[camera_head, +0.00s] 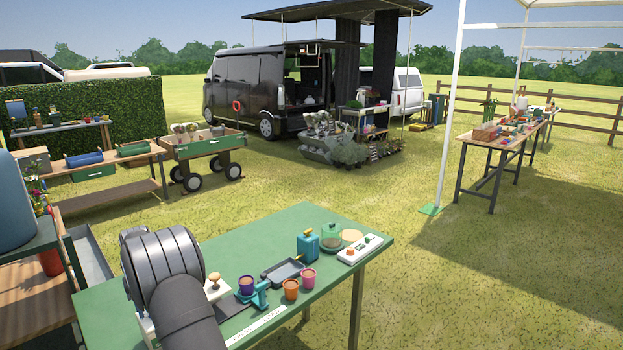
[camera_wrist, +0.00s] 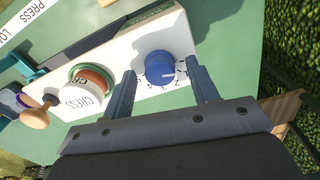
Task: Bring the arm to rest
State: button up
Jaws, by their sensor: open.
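In the wrist view, my gripper (camera_wrist: 161,70) is open. Its two fingers stand on either side of a blue dial knob (camera_wrist: 160,68) with numbers around it, on a white panel (camera_wrist: 112,52). A gap shows between each finger and the knob, and nothing is held. I cannot tell how high the fingertips are above the panel. In the head view, my arm reaches down over the near left end of the green table (camera_head: 105,310) and hides my gripper and the knob.
The air above the table is clear.

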jog(key=m, duration=0.6)
dwell(0.4)
